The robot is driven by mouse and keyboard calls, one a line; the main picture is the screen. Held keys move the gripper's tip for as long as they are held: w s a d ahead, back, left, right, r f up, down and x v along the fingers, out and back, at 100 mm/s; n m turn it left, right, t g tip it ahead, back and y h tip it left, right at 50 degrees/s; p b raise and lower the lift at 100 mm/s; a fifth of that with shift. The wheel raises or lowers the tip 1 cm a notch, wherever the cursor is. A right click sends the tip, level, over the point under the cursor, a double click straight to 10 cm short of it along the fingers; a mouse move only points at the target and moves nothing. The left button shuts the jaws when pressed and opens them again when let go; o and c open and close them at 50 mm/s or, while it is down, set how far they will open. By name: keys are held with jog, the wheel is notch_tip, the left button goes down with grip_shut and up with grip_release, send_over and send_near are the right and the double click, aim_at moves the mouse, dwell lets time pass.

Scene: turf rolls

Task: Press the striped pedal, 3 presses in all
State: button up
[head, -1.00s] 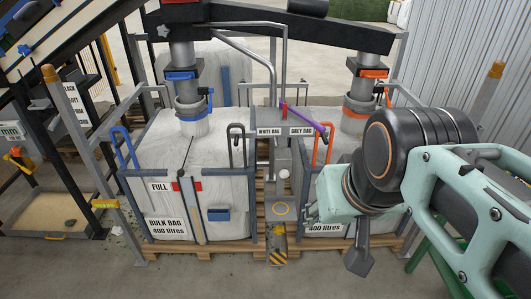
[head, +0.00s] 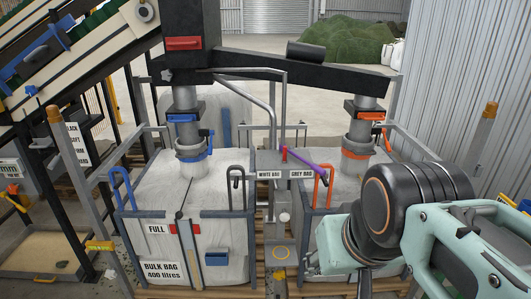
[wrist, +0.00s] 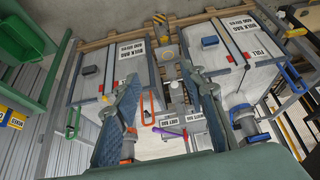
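The striped pedal, yellow and black, shows in the wrist view (wrist: 161,25) at the top, low between the two bulk bags. In the head view its place is at or below the bottom edge, so I cannot see it clearly there. My gripper (wrist: 160,73) is open and empty in the wrist view, its two fingers wide apart. The pedal appears in line with the gap between the fingertips, well beyond them and not touched. In the head view my arm reaches in front of the right bag, and the fingers are mostly hidden.
The left bulk bag (head: 160,235) reads FULL; the right bag (head: 322,200) is partly behind my arm. A purple lever (head: 305,161) and blue and orange spout clamps stand above. A green frame (wrist: 25,40) shows in the wrist view.

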grip_shut()
dwell(1.3)
